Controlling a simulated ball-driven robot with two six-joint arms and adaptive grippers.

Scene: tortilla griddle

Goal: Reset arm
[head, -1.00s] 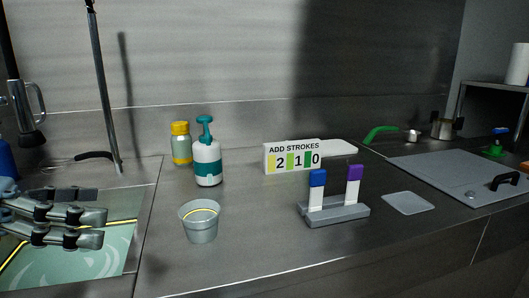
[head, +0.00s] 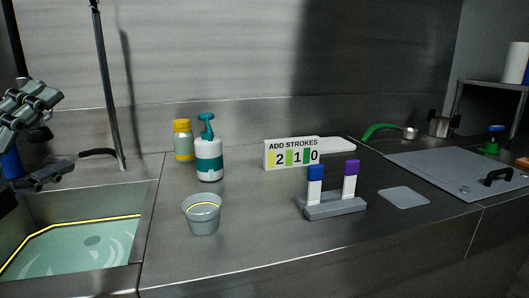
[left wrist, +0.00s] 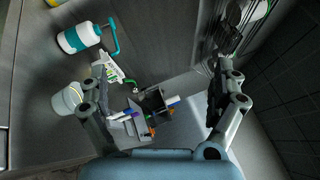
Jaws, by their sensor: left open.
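My left gripper (head: 46,138) is at the left edge in the head view, raised above the sink. In the left wrist view its two fingers (left wrist: 158,95) are spread wide, with nothing held between them. Beyond the fingers, the wrist view shows the white and teal pump bottle (left wrist: 80,37), the grey cup (left wrist: 67,98) and the sign (left wrist: 107,68), all apart from the gripper. My right gripper is not in view.
The sink (head: 143,215) lies under the left arm. On the counter stand the yellow-capped bottle (head: 183,148), pump bottle (head: 208,168), cup (head: 203,218), sign (head: 291,154) and marker stand (head: 335,209). A griddle plate (head: 440,170) is at right. The counter's front middle is clear.

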